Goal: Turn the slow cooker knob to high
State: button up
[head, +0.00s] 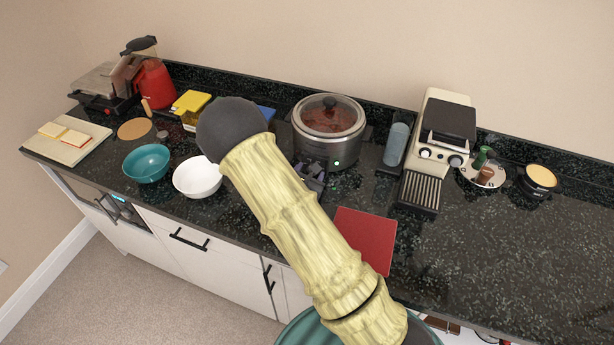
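The slow cooker (349,150) stands on the dark speckled counter against the back edge. It has a steel body and a glass lid (330,115) with a dark handle, and reddish food shows through the glass. A small green light glows low on its front. I cannot make out the knob; part of the lower front is hidden behind my gripper. My gripper (314,177) is small and dark, close in front of the cooker's lower front, partly hidden by my arm. I cannot tell whether it touches the cooker or whether its fingers are open.
A blue-grey bottle (395,145) and a coffee machine (437,145) stand right of the cooker. A red board (366,238) lies in front. A white bowl (198,177) and a teal bowl (147,163) are on the left. The counter's right front is clear.

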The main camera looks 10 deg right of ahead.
jog(key=p+v, duration=0.2)
jog(key=v, duration=1.5)
jog(key=shift+s, duration=0.2)
jog(key=shift+a, duration=0.1)
jog(key=shift+s, duration=0.1)
